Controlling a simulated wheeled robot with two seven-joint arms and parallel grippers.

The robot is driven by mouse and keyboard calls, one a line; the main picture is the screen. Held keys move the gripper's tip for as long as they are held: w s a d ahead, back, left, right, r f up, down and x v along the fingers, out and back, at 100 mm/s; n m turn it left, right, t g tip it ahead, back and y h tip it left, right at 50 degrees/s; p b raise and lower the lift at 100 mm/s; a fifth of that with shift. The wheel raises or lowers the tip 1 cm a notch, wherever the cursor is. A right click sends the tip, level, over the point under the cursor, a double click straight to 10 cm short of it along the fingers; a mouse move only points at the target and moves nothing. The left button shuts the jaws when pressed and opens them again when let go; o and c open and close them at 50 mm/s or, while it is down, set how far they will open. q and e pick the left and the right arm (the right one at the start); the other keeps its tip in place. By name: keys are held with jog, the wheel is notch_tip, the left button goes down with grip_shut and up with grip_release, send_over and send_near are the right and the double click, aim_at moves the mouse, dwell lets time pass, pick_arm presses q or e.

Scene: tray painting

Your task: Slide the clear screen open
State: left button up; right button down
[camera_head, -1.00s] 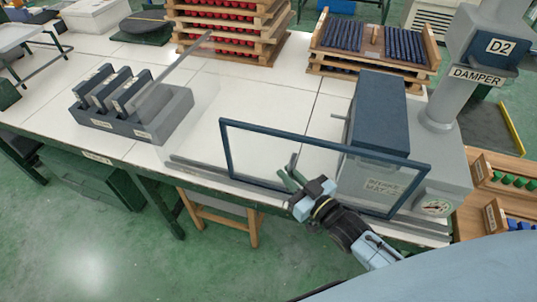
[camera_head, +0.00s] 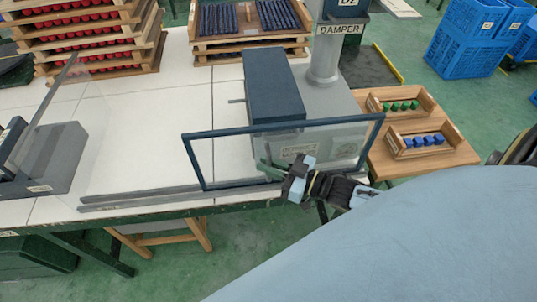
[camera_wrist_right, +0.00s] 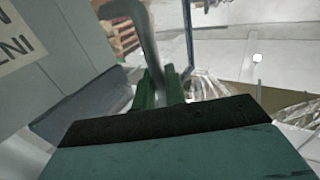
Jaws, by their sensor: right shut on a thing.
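The clear screen (camera_head: 225,160) is a see-through pane in a dark blue frame. It stands upright on a grey rail (camera_head: 140,199) along the table's front edge. Its right part covers the front of the grey machine (camera_head: 335,140); its left part reaches past the machine's left side. My right gripper (camera_head: 268,171) is at the lower middle of the screen, on the near side. In the right wrist view its green fingers (camera_wrist_right: 155,90) are shut around a grey bar-like handle (camera_wrist_right: 146,38). The handle is mostly hidden in the head view. My left gripper is out of view.
A dark blue box (camera_head: 272,88) sits on the machine behind the screen. A grey slotted holder (camera_head: 50,160) with another clear panel stands at the left. The rail left of the screen is clear. A wooden stand (camera_head: 385,165) with green and blue pieces is at the right.

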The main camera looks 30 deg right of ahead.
jog(key=c, duration=1.5)
grip_release()
jog(key=shift+c, duration=0.2)
jog(key=v, duration=1.3)
jog(key=shift+s, duration=0.25)
jog(key=shift+d, duration=0.15)
